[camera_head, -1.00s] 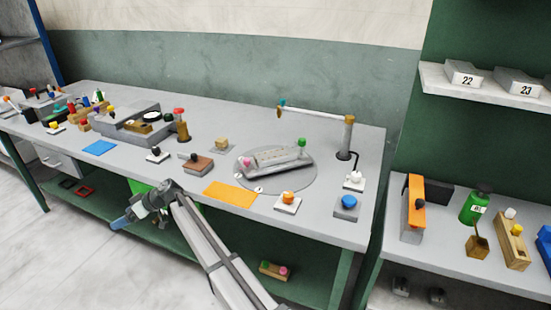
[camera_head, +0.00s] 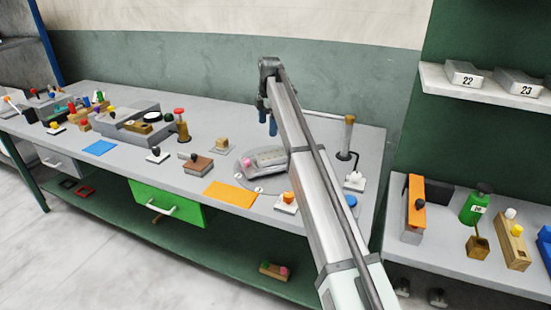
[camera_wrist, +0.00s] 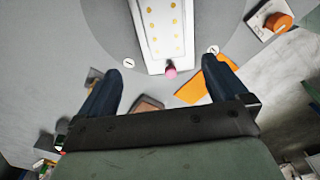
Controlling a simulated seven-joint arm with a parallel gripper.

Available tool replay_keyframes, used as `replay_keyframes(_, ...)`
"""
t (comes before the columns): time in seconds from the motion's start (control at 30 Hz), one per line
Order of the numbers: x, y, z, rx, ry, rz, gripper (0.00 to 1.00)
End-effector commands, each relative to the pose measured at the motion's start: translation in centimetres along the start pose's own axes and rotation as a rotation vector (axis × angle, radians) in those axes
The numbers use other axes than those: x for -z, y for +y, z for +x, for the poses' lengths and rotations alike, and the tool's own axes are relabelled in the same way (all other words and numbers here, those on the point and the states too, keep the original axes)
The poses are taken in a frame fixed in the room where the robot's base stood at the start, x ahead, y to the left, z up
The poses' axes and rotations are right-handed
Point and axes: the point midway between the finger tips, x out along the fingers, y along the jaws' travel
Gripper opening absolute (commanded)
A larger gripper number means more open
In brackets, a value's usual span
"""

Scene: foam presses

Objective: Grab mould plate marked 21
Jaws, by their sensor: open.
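No plate with a readable 21 shows. Grey plates marked 22 (camera_head: 467,79) and 23 (camera_head: 525,88) sit on the upper right wall shelf. A long pale mould plate (camera_head: 266,158) with a pink knob lies on the round turntable disc, partly behind my arm. In the wrist view this plate (camera_wrist: 165,35) shows rows of yellow dots and the pink knob at its near end; no number is legible on it. My gripper (camera_head: 267,122) is open and empty, raised above the bench. In the wrist view the fingers of my gripper (camera_wrist: 162,66) stand apart, with the plate beyond them.
An orange mat (camera_head: 230,194), brown block (camera_head: 198,166) and orange-knobbed block (camera_head: 287,203) lie around the disc. A green drawer (camera_head: 165,204) is below the bench front.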

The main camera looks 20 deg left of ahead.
Motion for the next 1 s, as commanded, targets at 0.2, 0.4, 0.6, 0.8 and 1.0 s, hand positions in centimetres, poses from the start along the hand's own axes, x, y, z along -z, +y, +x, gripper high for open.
replay_keyframes(0.2,-3.0,-1.0,-1.0,0.029,-0.044,0.009,1.0)
replay_keyframes(0.4,-3.0,-1.1,1.2,0.03,-0.043,0.009,1.0)
replay_keyframes(0.6,-3.0,-1.2,4.6,0.03,-0.042,0.009,1.0)
replay_keyframes(0.8,-3.1,-1.1,7.1,0.028,-0.042,0.009,1.0)
replay_keyframes(1.0,-3.2,-1.1,8.0,0.027,-0.042,0.009,1.0)
